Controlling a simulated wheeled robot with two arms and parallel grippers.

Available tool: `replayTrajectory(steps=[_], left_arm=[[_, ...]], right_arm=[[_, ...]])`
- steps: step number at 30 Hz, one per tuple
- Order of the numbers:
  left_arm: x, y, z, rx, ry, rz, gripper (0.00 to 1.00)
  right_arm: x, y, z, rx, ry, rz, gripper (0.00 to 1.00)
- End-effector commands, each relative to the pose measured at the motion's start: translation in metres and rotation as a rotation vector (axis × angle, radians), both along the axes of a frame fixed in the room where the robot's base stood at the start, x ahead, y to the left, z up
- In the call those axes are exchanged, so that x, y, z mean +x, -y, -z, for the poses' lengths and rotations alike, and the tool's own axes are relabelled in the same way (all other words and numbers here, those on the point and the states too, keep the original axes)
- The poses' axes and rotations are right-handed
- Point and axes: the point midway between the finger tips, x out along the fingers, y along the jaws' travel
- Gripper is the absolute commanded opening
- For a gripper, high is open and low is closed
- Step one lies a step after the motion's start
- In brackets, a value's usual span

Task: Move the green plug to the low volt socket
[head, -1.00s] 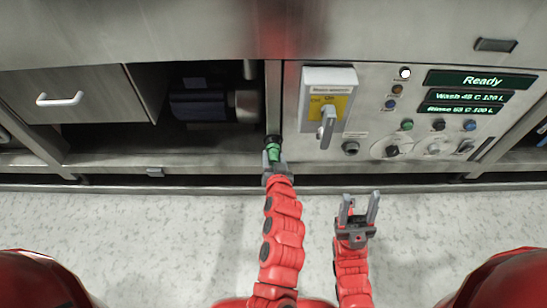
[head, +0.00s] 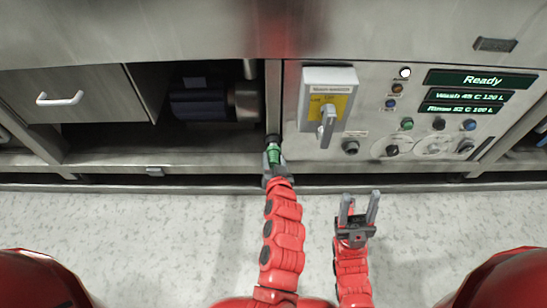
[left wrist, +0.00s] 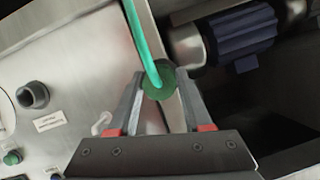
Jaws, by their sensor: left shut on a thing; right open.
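The green plug (head: 274,155) is between the fingers of my left gripper (head: 273,160), in front of the upright post beside the control panel. In the left wrist view the plug (left wrist: 159,84) shows as a dark green round end between the fingertips, with a teal cable (left wrist: 141,35) running up from it. My left gripper is shut on it. A dark round socket (head: 350,146) is on the panel right of the plug and apart from it; it also shows in the left wrist view (left wrist: 32,96). Its label is too small to read. My right gripper (head: 359,208) is open and empty above the floor.
The rotary switch (head: 327,124) on a grey box juts out above the socket. Buttons, dials and a display (head: 480,79) reading Ready fill the panel's right. A dark motor (head: 205,104) sits in the open bay at left, beside a drawer (head: 70,98).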

Motion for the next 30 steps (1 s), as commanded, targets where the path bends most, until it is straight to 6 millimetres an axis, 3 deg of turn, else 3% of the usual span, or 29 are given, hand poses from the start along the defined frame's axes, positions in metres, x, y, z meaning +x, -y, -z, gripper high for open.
replayTrajectory(steps=[30], left_arm=[[-0.034,0.001,0.000,0.000,0.001,0.001,0.00]], right_arm=[[0.000,0.000,0.002,0.000,0.000,0.000,0.50]])
